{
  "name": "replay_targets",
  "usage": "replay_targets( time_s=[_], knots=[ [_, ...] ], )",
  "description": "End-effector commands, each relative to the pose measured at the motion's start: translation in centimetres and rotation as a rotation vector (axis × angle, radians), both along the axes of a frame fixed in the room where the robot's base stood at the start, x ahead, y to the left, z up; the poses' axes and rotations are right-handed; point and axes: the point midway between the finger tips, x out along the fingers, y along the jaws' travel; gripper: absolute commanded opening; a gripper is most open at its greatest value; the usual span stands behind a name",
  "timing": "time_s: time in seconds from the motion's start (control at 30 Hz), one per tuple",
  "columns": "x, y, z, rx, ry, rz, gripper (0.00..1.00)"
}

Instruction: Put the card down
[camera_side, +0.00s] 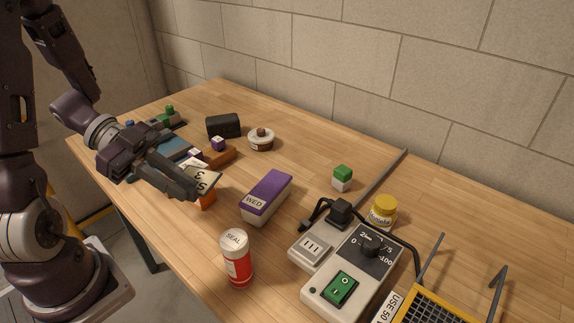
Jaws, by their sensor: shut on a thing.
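My gripper (193,191) is at the left part of the table, low over the work surface. It is shut on a pale card (204,177) with dark characters on it, which look like "S" and "3" seen turned. The fingers cover part of the card. An orange block (208,200) shows just below the card; I cannot tell whether the two touch.
A purple-topped box marked WED (266,196) and a red and white SEAL can (236,258) stand to the right. A control box with a green switch (340,289) and a yellow jar (382,211) are further right. A black block (223,125) and round tin (261,139) stand behind.

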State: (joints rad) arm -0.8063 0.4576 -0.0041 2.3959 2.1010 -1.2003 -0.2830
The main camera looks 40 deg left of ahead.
Motion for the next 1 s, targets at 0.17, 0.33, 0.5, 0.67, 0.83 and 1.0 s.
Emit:
replay_targets(
  time_s=[0.17,0.33,0.5,0.67,0.83,1.0],
  knots=[
    [0.1,0.0,3.1,0.004,-0.004,-0.001,0.0],
    [1.1,0.6,4.3,-0.001,0.002,0.013,0.0],
    [4.5,2.2,3.6,-0.001,0.002,0.052,0.0],
    [9.1,3.9,3.0,-0.002,0.001,0.105,0.0],
    [16.2,5.4,2.6,-0.001,-0.001,0.187,0.0],
    [24.1,5.5,2.9,-0.001,-0.001,0.276,0.0]
  ],
)
